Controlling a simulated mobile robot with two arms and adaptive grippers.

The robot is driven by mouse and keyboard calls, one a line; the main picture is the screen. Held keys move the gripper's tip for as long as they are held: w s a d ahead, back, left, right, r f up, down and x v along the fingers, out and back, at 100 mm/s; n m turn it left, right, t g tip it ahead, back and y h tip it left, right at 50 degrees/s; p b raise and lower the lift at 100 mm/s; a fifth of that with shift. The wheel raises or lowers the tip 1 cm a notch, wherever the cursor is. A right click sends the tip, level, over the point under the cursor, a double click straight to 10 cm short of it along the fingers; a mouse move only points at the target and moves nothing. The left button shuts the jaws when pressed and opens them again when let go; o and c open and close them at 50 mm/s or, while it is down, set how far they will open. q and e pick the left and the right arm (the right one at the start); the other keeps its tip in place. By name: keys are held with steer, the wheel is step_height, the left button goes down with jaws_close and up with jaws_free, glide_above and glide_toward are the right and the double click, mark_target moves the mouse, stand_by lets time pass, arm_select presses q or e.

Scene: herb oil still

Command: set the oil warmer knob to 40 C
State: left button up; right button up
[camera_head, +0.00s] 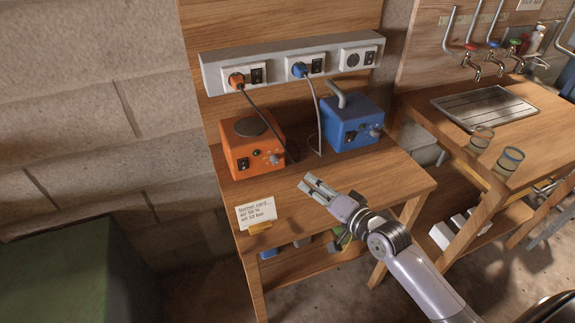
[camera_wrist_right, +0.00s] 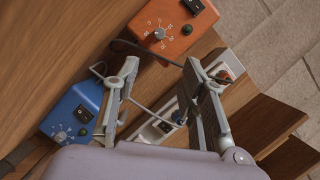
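An orange box (camera_head: 252,145) with a round dark plate on top stands at the left of the wooden table. A grey dial knob (camera_head: 274,158) is on its front; it also shows in the right wrist view as a knob (camera_wrist_right: 159,34) ringed by a printed scale. Its exact setting is too small to read. A blue box (camera_head: 350,122) with a bent grey pipe stands to the right and has its own knob (camera_head: 376,130). My right gripper (camera_head: 313,189) is open and empty above the table, in front of the boxes and apart from them. My left gripper is not in view.
A white power strip (camera_head: 290,62) holds an orange plug (camera_head: 237,81) and a blue plug (camera_head: 300,69); their cables hang down behind and between the boxes. A small card (camera_head: 256,213) stands at the table's front left.

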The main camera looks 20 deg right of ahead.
glide_toward(276, 162)
steer(key=x, duration=0.7)
steer(key=shift+w+a, duration=0.2)
steer(key=shift+w, duration=0.3)
steer(key=shift+f, duration=0.1)
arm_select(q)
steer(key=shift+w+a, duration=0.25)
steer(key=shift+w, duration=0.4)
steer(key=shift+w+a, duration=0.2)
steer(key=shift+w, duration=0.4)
arm_select(e)
jaws_close()
